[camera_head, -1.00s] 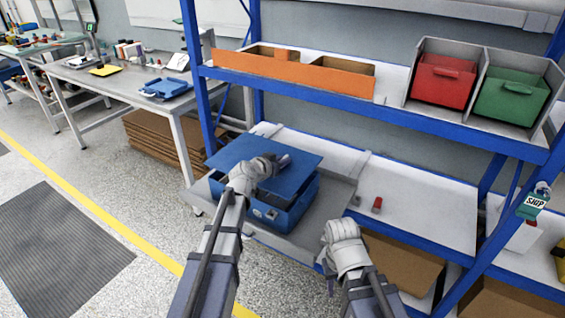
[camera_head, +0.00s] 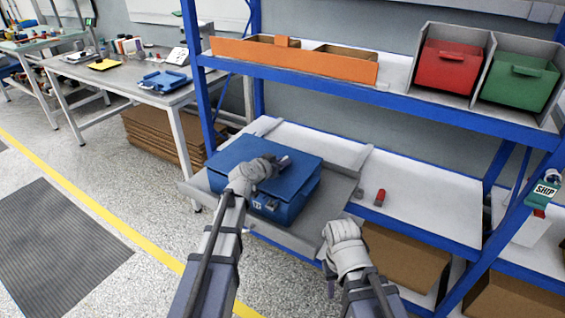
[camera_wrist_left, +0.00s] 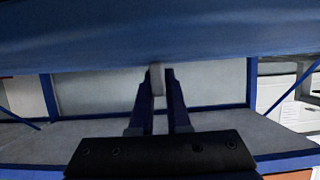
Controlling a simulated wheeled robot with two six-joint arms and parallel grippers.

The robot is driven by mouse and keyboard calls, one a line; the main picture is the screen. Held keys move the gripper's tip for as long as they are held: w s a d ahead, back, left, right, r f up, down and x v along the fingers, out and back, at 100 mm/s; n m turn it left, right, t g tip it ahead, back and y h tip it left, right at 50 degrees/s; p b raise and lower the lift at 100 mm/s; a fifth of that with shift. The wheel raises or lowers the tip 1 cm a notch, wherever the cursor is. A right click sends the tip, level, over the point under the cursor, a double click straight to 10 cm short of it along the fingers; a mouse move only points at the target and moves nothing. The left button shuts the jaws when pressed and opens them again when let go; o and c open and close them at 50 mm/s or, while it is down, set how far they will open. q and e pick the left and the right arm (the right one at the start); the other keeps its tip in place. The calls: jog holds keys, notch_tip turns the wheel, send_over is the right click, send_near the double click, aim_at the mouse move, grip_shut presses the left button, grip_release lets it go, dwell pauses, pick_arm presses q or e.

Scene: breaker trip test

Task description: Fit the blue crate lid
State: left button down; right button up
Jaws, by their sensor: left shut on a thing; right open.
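The blue lid (camera_head: 238,150) covers the top of the blue crate (camera_head: 290,211), which stands on a grey tray-like surface at the rack. The lid looks nearly level and lined up with the crate. I cannot tell whether it touches the rim all round. My left gripper (camera_head: 278,165) is over the lid, shut on its small grey handle. In the left wrist view the fingers (camera_wrist_left: 157,82) close on that handle beside the wide blue lid face (camera_wrist_left: 160,35). My right gripper (camera_head: 340,230) is open and empty, right of the crate and apart from it.
A small red object (camera_head: 380,197) lies on the white lower shelf (camera_head: 420,205). Blue rack posts stand left and right. The upper shelf holds an orange bin (camera_head: 290,66), a red bin (camera_head: 449,68) and a green bin (camera_head: 520,80). Cardboard boxes sit below.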

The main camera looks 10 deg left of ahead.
pick_arm(q)
jog(key=shift+f+b, duration=0.3)
jog(key=shift+f, duration=0.2)
jog(key=c, duration=0.8)
grip_release()
jog(key=p+v, duration=0.3)
jog(key=v, duration=0.5)
jog(key=shift+w, duration=0.1)
